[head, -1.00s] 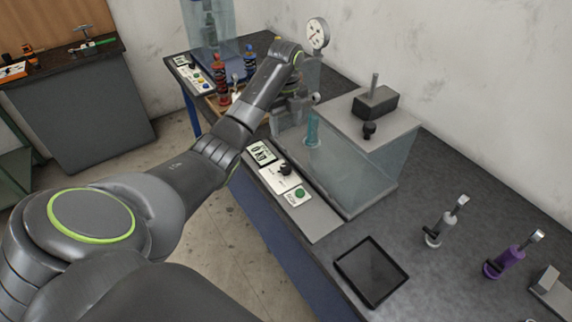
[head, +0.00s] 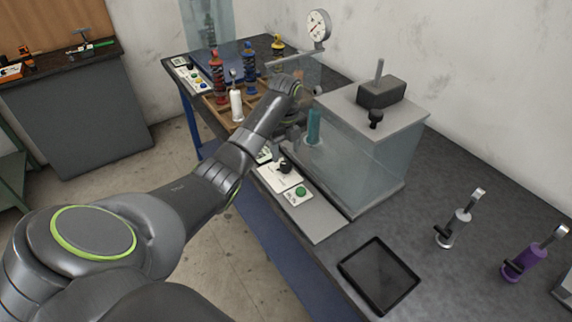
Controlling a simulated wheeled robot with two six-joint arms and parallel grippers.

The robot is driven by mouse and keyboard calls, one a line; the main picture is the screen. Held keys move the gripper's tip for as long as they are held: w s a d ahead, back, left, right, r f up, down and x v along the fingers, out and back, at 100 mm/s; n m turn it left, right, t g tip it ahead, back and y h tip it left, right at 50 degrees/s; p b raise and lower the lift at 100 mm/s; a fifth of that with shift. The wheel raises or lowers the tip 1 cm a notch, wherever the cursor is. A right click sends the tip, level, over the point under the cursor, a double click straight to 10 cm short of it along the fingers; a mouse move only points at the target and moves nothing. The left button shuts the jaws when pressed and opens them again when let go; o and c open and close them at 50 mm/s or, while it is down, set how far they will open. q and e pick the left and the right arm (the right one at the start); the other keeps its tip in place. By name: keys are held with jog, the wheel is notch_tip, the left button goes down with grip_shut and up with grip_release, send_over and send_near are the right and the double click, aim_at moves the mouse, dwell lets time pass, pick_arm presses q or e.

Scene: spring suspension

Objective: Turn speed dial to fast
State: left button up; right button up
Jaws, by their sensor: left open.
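The speed dial (head: 285,167) is a small black knob on a white control panel (head: 274,180) along the front edge of the bench. A green button (head: 300,191) sits nearer than the dial on the same strip. A small display (head: 264,156) beyond the dial is partly covered by my left arm. My left gripper (head: 291,131) is open, behind the dial in the picture and apart from it. Its fingers are small and partly hidden by the wrist. I cannot read the dial's markings or setting. My right gripper is not in view.
A clear tank (head: 360,165) stands right behind the panel, with a teal cylinder (head: 314,126) at its left. A round gauge (head: 318,26) stands behind. A black tray (head: 378,275) lies in front.

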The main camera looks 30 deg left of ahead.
aim_at(286, 164)
pick_arm(q)
jog(key=shift+f, duration=2.55)
jog(key=c, duration=1)
jog(key=shift+o, duration=0.2)
jog(key=shift+p, duration=0.3)
